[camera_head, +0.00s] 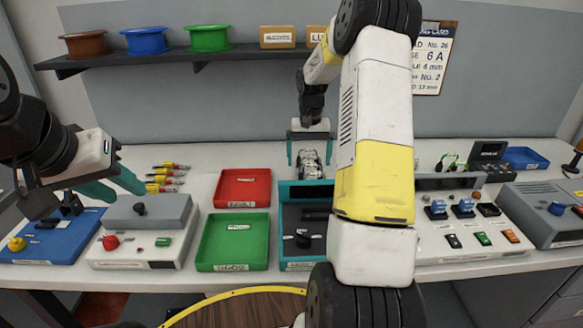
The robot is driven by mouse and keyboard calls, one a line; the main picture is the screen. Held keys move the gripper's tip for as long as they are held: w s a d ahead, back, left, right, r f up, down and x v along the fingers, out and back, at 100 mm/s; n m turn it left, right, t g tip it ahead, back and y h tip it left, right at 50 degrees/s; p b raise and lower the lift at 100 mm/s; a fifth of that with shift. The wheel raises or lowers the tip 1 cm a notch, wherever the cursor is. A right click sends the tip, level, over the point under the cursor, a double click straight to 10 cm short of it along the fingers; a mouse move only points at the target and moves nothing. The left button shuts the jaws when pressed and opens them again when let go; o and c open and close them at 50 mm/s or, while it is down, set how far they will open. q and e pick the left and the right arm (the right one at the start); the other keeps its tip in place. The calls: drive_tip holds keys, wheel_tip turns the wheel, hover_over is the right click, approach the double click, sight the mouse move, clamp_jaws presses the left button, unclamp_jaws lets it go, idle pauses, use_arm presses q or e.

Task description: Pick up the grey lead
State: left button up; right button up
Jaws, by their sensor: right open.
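I cannot make out a grey lead for certain. A bundle of thin leads (450,162), green and dark, lies at the back right of the bench, partly beside my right arm. My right gripper (310,162) points down over the middle back of the bench with its teal fingers apart. A small silvery device (310,165) shows between and below them; I see no grip on it. My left gripper (127,193) is at the left, above the grey-topped box, its teal fingers apart and nothing seen between them. My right forearm hides part of the bench right of the middle.
A red tray (243,172) and a green tray (233,222) stand left of the middle. Yellow-and-red screwdriver-like items (165,178) lie behind the grey box (165,213). A switch panel (470,245) and a grey unit (545,232) fill the right. A shelf (180,58) hangs behind.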

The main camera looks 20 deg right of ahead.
sight(311, 167)
drive_tip(key=f, duration=0.5)
drive_tip(key=shift+s+d+f, duration=0.2)
drive_tip(key=shift+d+f, duration=0.05)
drive_tip(key=shift+d, duration=0.1)
drive_tip(key=c, duration=1.5)
